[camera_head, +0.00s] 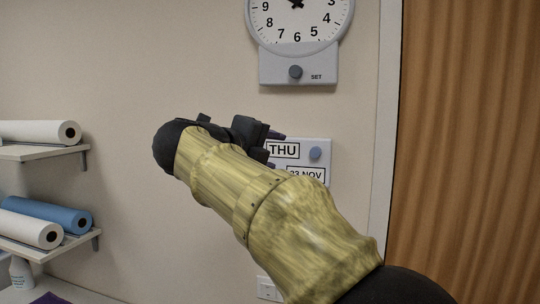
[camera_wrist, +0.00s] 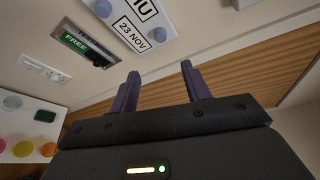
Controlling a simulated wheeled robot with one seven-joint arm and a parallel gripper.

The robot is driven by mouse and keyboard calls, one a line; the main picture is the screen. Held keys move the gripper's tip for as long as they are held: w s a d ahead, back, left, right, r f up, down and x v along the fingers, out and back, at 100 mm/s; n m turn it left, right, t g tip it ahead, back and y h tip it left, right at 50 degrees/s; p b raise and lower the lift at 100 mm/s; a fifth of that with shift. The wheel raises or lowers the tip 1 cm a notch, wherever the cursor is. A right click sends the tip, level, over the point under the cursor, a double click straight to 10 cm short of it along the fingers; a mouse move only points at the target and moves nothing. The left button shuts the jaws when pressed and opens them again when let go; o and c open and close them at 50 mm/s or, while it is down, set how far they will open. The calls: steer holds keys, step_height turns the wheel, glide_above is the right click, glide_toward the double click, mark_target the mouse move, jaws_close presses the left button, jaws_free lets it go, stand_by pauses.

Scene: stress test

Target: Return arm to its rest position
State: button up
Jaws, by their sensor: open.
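My arm reaches up from the lower right in the head view, with my gripper (camera_head: 277,136) at its far end in front of the wall. There the gripper is mostly hidden behind my own wrist. In the wrist view the two purple fingers of my gripper (camera_wrist: 160,88) stand well apart with nothing between them. The date panel (camera_head: 316,152) reading THU and 23 NOV is on the wall beyond the gripper, partly covered by it. It also shows tilted at the top of the wrist view (camera_wrist: 162,28). I cannot tell how far the fingers are from it.
A wall clock (camera_head: 298,22) with a SET knob hangs above. Shelves (camera_head: 40,152) with paper rolls are at left. A wooden door (camera_head: 470,150) stands at right. A FREE sign (camera_wrist: 85,44) and a panel with coloured dots (camera_wrist: 28,125) show in the wrist view.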

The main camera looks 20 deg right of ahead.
stand_by(0.4)
steer(key=w+a+f+n+t+y, duration=0.45)
steer(key=w+f+n+t, duration=0.3)
steer(key=n, duration=0.65)
step_height(320, 180, down, 14)
steer(key=a+n+g+y, duration=0.2)
steer(key=n+y, duration=0.5)
steer(key=n, duration=0.2)
steer(key=s+f+n+g+y, duration=0.1)
steer(key=s+f+n+g, duration=0.3)
steer(key=f, duration=0.5)
steer(key=s+f+n+g+y, duration=0.2)
steer(key=s+f, duration=0.4)
steer(key=f, duration=0.3)
steer(key=s+d+f+n+g, duration=0.1)
steer(key=s+f+g, duration=0.2)
steer(key=s, duration=0.4)
steer(key=s+d+f+n+g+h, duration=0.1)
steer(key=s+d+f+n+g, duration=0.1)
steer(key=s+f, duration=0.4)
steer(key=shift+s+d+f+g, duration=0.2)
steer(key=shift+s+f+g, duration=0.1)
steer(key=shift+s+g, duration=0.65)
steer(key=shift+s, duration=0.1)
